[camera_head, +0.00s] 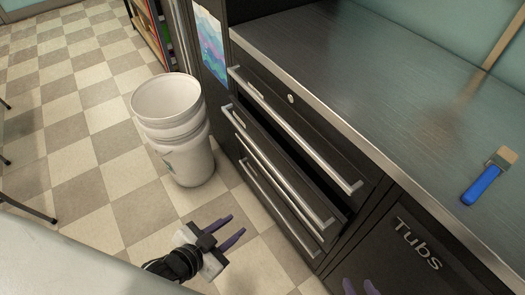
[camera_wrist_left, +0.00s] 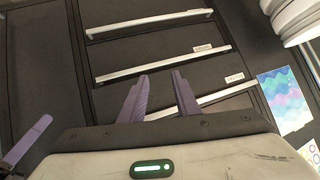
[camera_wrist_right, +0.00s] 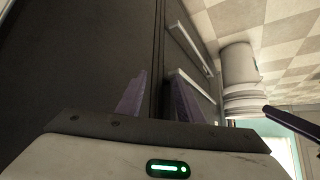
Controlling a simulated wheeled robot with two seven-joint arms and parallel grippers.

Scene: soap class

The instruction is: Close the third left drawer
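The black cabinet's drawer column has long silver handles. A lower drawer (camera_head: 281,167) stands out past the top drawer (camera_head: 300,125), with a dark gap above it and its side edge showing at the right. I cannot tell its exact number in the stack. My left gripper (camera_head: 237,224) is open and empty, in front of the lower drawers and apart from them. In the left wrist view its two fingers (camera_wrist_left: 160,75) are spread, facing the handles (camera_wrist_left: 165,62). My right gripper (camera_head: 359,283) is at the bottom edge, by the Tubs door; the right wrist view shows its fingers (camera_wrist_right: 157,78) apart and empty.
A white bucket stack (camera_head: 180,130) stands on the checkered floor left of the drawers. A blue-handled brush (camera_head: 485,180) lies on the metal countertop (camera_head: 370,70). The Tubs door (camera_head: 415,245) is right of the drawers. A pale surface (camera_head: 60,265) fills the bottom left.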

